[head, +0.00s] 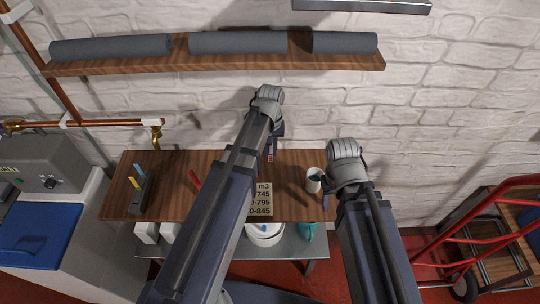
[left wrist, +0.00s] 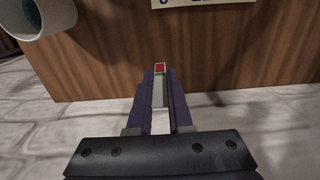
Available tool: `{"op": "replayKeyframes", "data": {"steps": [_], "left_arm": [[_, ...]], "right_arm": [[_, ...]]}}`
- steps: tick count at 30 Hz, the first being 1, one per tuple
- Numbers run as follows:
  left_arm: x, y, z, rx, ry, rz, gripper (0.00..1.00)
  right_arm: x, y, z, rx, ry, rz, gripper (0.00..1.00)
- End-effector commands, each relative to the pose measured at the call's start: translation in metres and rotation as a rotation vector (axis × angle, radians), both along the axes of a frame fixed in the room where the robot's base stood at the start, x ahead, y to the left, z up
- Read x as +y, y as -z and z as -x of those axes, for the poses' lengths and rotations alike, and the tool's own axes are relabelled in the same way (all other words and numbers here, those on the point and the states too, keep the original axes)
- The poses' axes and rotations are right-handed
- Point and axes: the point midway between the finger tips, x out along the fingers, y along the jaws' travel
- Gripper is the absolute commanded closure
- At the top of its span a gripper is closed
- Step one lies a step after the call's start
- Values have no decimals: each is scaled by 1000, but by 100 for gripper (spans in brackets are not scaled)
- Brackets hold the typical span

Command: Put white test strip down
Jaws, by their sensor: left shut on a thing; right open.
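My left gripper (head: 274,150) is shut on the white test strip (left wrist: 159,95). The strip shows between the fingers in the left wrist view, with a red and green end at the fingertips (left wrist: 159,74). In the head view a small red mark of the strip (head: 270,158) shows near the back edge of the wooden table (head: 285,163). Whether the strip touches the table I cannot tell. My right gripper (head: 326,200) is open beside a white mug, near the table's right end; its fingers are partly hidden by my arm.
The white mug (head: 314,184) stands right of my left gripper; it also shows in the left wrist view (left wrist: 48,17). A sign with numbers (head: 261,200) is at the table's front. A holder with coloured strips (head: 139,193) stands at the left.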

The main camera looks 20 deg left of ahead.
Motion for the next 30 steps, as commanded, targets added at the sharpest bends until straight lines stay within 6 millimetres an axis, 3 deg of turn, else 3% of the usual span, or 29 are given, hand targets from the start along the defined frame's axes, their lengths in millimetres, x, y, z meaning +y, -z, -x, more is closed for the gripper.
{"op": "replayKeyframes", "data": {"steps": [1, 4, 17, 18, 24, 26, 30], "left_arm": [[-1, 14, 0, 0, 0, 0, 100], [-2, 23, -2, 0, -1, 0, 100], [-3, 26, -3, 0, -1, 0, 100], [-3, 25, -3, 0, -1, 0, 80], [-3, 24, -3, 0, -1, 0, 57], [-3, 24, -3, 0, -1, 0, 52], [-3, 24, -3, 0, -1, 0, 52]], "right_arm": [[0, 14, 0, 0, 0, 0, 50], [0, 23, 0, 0, 0, 0, 50], [0, 26, 0, 0, 0, 0, 50], [0, 25, 0, 0, 0, 0, 50], [0, 24, 0, 0, 0, 0, 50], [0, 24, 0, 0, 0, 0, 50], [0, 24, 0, 0, 0, 0, 50]]}}
